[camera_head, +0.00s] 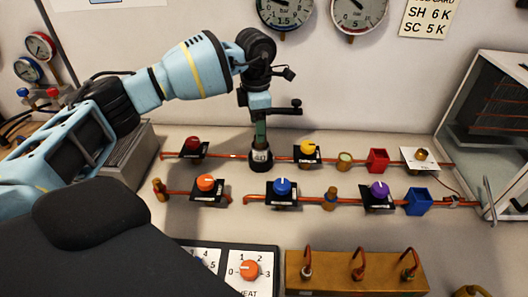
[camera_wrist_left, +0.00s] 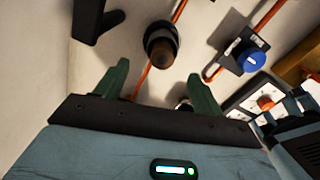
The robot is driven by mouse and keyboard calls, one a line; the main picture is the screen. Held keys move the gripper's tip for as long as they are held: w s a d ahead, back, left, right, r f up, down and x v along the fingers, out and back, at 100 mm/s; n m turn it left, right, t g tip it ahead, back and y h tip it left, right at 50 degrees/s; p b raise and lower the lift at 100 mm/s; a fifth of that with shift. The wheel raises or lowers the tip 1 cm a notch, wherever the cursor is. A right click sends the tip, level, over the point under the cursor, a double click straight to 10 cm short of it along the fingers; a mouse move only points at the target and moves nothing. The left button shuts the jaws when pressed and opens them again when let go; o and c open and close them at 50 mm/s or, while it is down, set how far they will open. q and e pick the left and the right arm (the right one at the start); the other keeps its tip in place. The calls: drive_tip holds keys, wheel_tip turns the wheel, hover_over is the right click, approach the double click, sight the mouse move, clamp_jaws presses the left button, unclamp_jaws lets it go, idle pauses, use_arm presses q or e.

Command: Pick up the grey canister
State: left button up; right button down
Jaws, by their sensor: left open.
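A small dark grey canister (camera_head: 261,163) with a white label stands upright on the pale bench top, near the left end of the pipe runs. My left gripper (camera_head: 260,136) points down just above it; its green fingers overlap the canister's top in the head view. In the left wrist view my left gripper (camera_wrist_left: 160,78) is open with nothing between its fingers. A dark round thing with a brownish middle (camera_wrist_left: 161,46), probably the canister, shows just beyond the fingertips, in line with the gap. I cannot tell whether the fingers touch it. My right gripper is not in view.
Copper pipes with a red knob (camera_head: 192,144), an orange knob (camera_head: 205,183), a yellow knob (camera_head: 307,146) and a blue knob (camera_head: 282,187) lie close around the canister. A brass manifold (camera_head: 350,275) stands in front. A glass-sided cabinet (camera_head: 490,105) stands right. The bench behind is clear.

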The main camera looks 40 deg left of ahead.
sight(260, 145)
use_arm(q)
drive_tip(key=shift+s+f, duration=0.1)
drive_tip(key=shift+f, duration=0.25)
drive_tip(key=shift+w+d+f, duration=0.15)
drive_tip(key=shift+f, duration=1.65)
drive_tip(key=shift+w+d+f, duration=0.15)
drive_tip(key=shift+f, duration=1.6)
drive_tip(key=c, duration=1.2)
drive_tip(key=shift+r, duration=0.15)
drive_tip(key=shift+r, duration=0.55)
drive_tip(key=shift+s+d+r, duration=0.1)
drive_tip(key=shift+s+r, duration=0.1)
drive_tip(key=shift+r, duration=0.4)
drive_tip(key=shift+s+r, duration=0.15)
drive_tip(key=shift+r, duration=0.45)
drive_tip(key=s+d, duration=0.1)
drive_tip(key=s, duration=0.3)
drive_tip(key=s+d+r, duration=0.1)
drive_tip(key=s+d, duration=0.1)
drive_tip(key=s, duration=0.3)
drive_tip(key=s+d, duration=0.2)
drive_tip(key=s, duration=0.3)
drive_tip(key=shift+s+d+r, duration=0.15)
drive_tip(key=shift+s+r, duration=0.05)
